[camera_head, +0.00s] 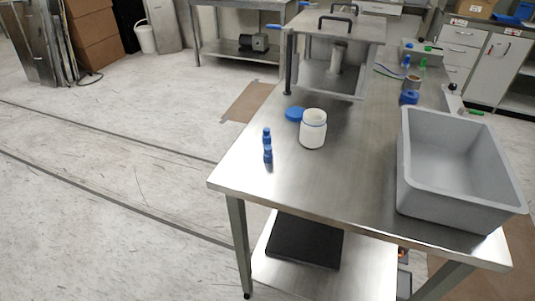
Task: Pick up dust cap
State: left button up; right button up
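No gripper of mine shows in the head view. I cannot tell for certain which object is the dust cap. A flat blue round lid (294,114) lies on the steel table (345,180), beside and partly behind a white jar (313,130). A small blue stacked piece (267,146) stands upright near the table's left edge. Another short blue round piece (409,98) sits further back on the right, close to a metal cylindrical part (412,82). Small blue and green fittings (406,61) are behind it, too small to make out clearly.
A deep grey bin (410,185) stands at the table's right side and looks empty. The table's front middle is clear. A dark slab (303,241) lies on the lower shelf.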

aim_at(268, 154)
jog(key=i+j+z, duration=0.1)
jog(key=j+z, duration=1.1)
jog(key=j, duration=0.1)
